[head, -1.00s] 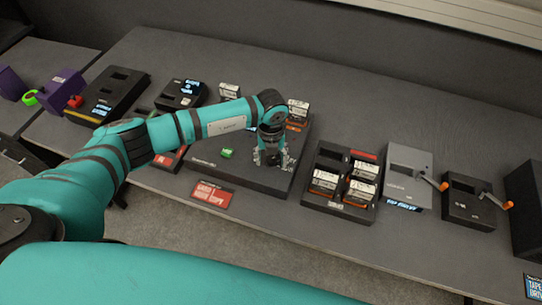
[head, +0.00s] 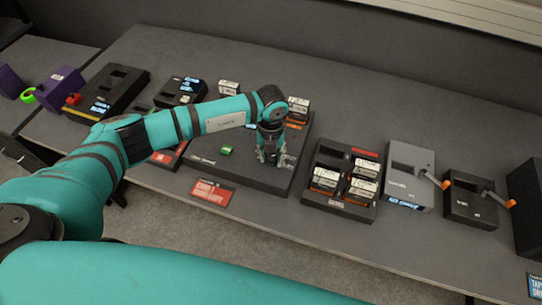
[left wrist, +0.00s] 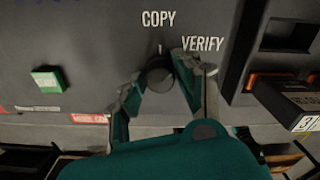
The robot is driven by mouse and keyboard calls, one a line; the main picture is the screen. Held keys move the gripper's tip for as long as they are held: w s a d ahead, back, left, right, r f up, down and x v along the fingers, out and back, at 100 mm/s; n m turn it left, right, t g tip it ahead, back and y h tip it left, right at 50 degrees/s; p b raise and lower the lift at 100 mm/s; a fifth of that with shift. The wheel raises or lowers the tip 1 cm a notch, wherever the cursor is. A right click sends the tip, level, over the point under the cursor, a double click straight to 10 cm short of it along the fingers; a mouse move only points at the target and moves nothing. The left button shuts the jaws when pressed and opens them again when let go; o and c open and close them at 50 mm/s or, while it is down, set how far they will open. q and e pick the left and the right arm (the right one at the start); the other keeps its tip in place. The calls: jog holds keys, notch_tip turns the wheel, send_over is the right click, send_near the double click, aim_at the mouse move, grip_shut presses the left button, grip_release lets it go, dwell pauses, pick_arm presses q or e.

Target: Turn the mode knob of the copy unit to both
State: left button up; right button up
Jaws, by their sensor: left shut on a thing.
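The copy unit (head: 235,178) is a wide dark box on the table, mid-left in the head view. Its mode knob (left wrist: 159,76) is a small dark round knob seen in the left wrist view. My left gripper (head: 272,158) points down at the unit's front right part. In the left wrist view my left gripper (left wrist: 158,84) is shut on the knob, a finger on each side. The word COPY stands above the knob, with a short pale mark below it; VERIFY stands to the upper right. No "both" label is visible. My right gripper is not in view.
A green button (left wrist: 47,79) is on the unit, left of the knob. A cartridge (left wrist: 300,105) lies at the right in the wrist view. A cartridge tray (head: 338,207) and a grey cranked box (head: 408,160) stand to the right. A red card (head: 212,193) lies in front.

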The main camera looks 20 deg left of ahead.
aim_at(271, 156)
pick_arm(q)
jog(key=m+b, duration=0.4)
jog(key=shift+w+f, duration=0.1)
jog(key=shift+f, duration=0.1)
jog(key=m+b, duration=0.2)
jog(key=shift+r+m, duration=0.1)
jog(key=shift+m, duration=0.3)
jog(key=shift+r+m+b, duration=0.1)
jog(key=shift+m+b, duration=0.5)
jog(key=shift+b, duration=0.1)
jog(key=o, duration=1.2)
jog(key=shift+c, duration=0.2)
notch_tip(271, 156, up, 12)
